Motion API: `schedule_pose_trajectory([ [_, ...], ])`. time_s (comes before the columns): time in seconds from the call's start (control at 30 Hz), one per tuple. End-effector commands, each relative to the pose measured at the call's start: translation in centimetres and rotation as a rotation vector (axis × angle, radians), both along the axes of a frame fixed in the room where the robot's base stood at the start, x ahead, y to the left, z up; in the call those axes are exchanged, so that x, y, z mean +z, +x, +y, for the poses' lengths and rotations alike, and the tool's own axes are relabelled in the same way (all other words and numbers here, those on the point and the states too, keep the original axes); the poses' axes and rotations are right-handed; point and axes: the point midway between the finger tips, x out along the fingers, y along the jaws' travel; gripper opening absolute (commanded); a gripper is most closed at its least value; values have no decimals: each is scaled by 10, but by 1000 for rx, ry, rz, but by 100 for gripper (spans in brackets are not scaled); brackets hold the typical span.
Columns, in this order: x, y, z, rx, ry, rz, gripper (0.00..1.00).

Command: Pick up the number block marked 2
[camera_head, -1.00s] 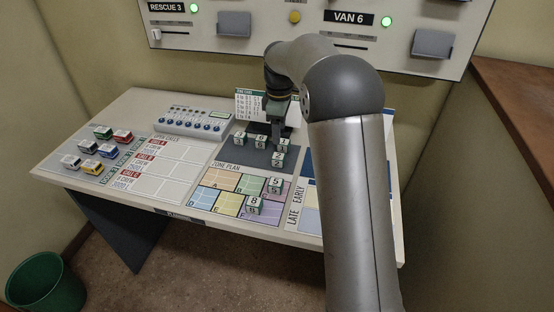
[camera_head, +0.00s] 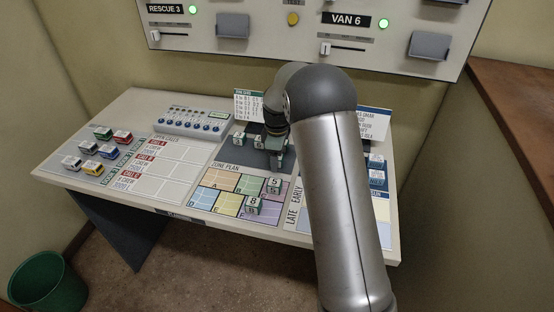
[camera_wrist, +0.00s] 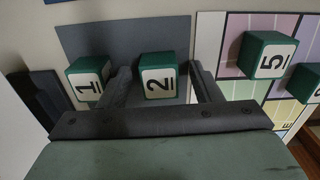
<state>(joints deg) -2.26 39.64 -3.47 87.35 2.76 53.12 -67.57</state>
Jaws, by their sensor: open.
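The number block marked 2 (camera_wrist: 158,76) is a green cube with a white face, on the dark grey pad (camera_wrist: 115,35) in the wrist view. My gripper (camera_wrist: 161,72) is open, with one finger on each side of this block in that view. I cannot tell whether the fingers touch it or how deep they reach around it. In the head view my gripper (camera_head: 276,160) is low over the front of the pad and hides most of that block.
The block marked 1 (camera_wrist: 88,82) stands close outside the left finger in the wrist view. A switch box (camera_head: 194,122) is at the back.

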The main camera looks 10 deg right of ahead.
Motion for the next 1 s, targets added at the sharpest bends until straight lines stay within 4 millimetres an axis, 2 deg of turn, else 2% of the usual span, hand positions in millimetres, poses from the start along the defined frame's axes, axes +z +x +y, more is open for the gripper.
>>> schedule_pose_trajectory([
  [0.07, 0, 0, 0, 0, 0, 0, 58],
  [0.23, 0, 0, 0, 0, 0, -1, 14],
  [0.27, 0, 0, 0, 0, 0, -1, 10],
  [0.67, 6, 1, 0, 0, 0, -3, 10],
  [0.87, 30, 1, -1, 0, 0, -4, 10],
  [1.0, 58, -21, 1, -1, 0, -7, 10],
])
